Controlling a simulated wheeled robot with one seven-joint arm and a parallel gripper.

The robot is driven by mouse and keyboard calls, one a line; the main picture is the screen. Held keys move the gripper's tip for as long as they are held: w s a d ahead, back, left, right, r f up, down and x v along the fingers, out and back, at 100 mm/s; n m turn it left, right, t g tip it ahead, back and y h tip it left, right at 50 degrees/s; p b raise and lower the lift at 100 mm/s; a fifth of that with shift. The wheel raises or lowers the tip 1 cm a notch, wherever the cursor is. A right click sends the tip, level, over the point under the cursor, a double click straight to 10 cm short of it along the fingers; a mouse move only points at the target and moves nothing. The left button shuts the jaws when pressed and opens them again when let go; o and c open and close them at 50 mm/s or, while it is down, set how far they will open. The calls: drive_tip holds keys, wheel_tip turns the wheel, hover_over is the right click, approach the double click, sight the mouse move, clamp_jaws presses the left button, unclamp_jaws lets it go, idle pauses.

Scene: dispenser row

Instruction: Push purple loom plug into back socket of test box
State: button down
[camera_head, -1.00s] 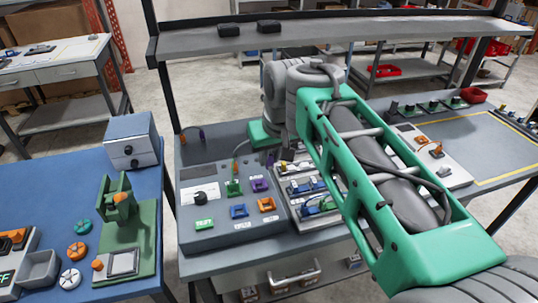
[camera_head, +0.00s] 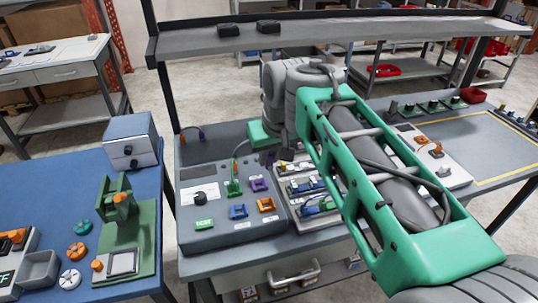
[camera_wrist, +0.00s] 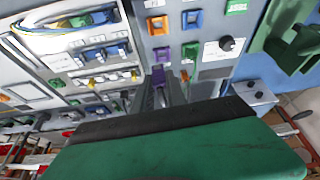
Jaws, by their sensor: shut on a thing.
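The grey test box (camera_head: 205,222) sits on the bench, with blue, orange, green and purple sockets on its top face. The purple socket (camera_head: 258,185) is in its back row and also shows in the wrist view (camera_wrist: 162,55). My gripper (camera_wrist: 160,86) is just behind that socket, pointing at it. It is shut on the purple loom plug (camera_wrist: 158,74), only partly visible between the fingers. The plug appears lined up with the purple socket, but I cannot tell whether it has entered it.
A green socket (camera_head: 233,188) with a cable in it is just left of the purple one. A tray of wired modules (camera_head: 310,195) adjoins the box on the right. A green fixture (camera_head: 118,200) stands on the blue table at left.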

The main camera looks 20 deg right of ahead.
idle(0.3)
drive_tip(key=m, duration=0.1)
hover_over(258, 181)
drive_tip(key=s, duration=0.1)
wheel_tip(258, 181, down, 7)
drive_tip(key=shift+f, duration=0.2)
drive_tip(key=shift+s+f+b, duration=0.1)
drive_tip(key=shift+f+b, duration=1.35)
drive_tip(key=shift+f, duration=0.2)
drive_tip(key=shift+f, duration=0.15)
drive_tip(key=shift+f+b, duration=0.5)
drive_tip(key=shift+b, duration=0.05)
drive_tip(key=shift+f, duration=0.25)
